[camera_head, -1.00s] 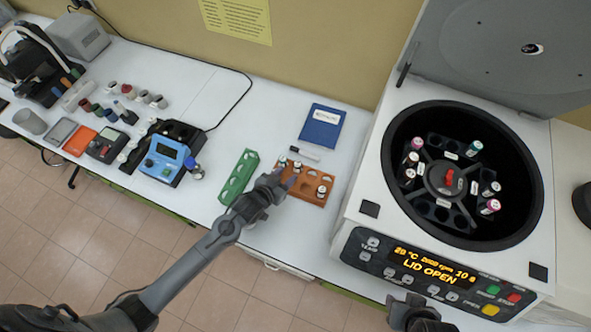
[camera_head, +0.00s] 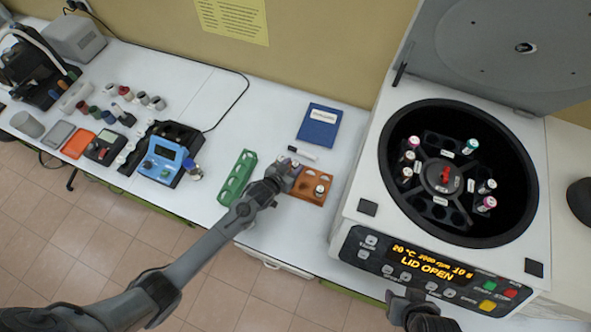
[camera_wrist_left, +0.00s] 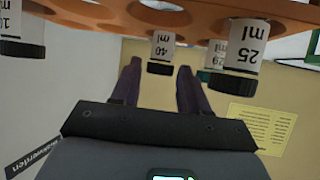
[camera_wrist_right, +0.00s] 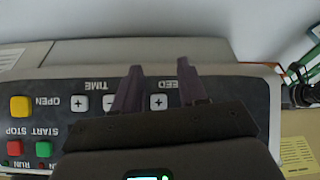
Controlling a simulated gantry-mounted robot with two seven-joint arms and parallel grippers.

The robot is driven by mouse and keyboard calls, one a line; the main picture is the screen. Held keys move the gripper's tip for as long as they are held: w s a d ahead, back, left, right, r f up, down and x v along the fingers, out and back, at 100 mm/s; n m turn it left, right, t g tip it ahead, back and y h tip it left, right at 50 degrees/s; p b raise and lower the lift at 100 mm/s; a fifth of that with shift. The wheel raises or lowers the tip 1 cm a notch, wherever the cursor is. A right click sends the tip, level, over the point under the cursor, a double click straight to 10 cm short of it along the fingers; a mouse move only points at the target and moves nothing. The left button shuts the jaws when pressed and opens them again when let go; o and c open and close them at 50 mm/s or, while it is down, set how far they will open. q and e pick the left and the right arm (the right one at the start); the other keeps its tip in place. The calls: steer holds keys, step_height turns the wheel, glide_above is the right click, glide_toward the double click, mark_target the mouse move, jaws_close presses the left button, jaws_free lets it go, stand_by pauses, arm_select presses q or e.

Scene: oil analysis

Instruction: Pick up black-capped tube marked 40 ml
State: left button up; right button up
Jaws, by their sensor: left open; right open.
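The black-capped tube marked 40 ml (camera_wrist_left: 161,52) shows in the left wrist view, in the orange-brown rack, between and just beyond my open left fingers. My left gripper (camera_wrist_left: 158,82) is empty; in the head view my left gripper (camera_head: 286,173) is over the rack (camera_head: 312,189) and hides part of it. A black-capped tube marked 25 ml (camera_wrist_left: 243,50) is right of the 40 ml tube in the wrist view. Another black-capped tube (camera_wrist_left: 22,30) is at the left edge. My right gripper (camera_wrist_right: 158,92) is open and empty in front of the centrifuge panel.
The centrifuge (camera_head: 462,175) stands open at right with several tubes inside. A green rack (camera_head: 236,177) lies left of the orange-brown rack. A blue book (camera_head: 320,126) and a marker (camera_head: 302,153) lie behind it. A blue-faced device (camera_head: 163,160) stands farther left.

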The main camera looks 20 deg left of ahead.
arm_select(q)
jaws_close()
steer(key=shift+r, duration=0.2)
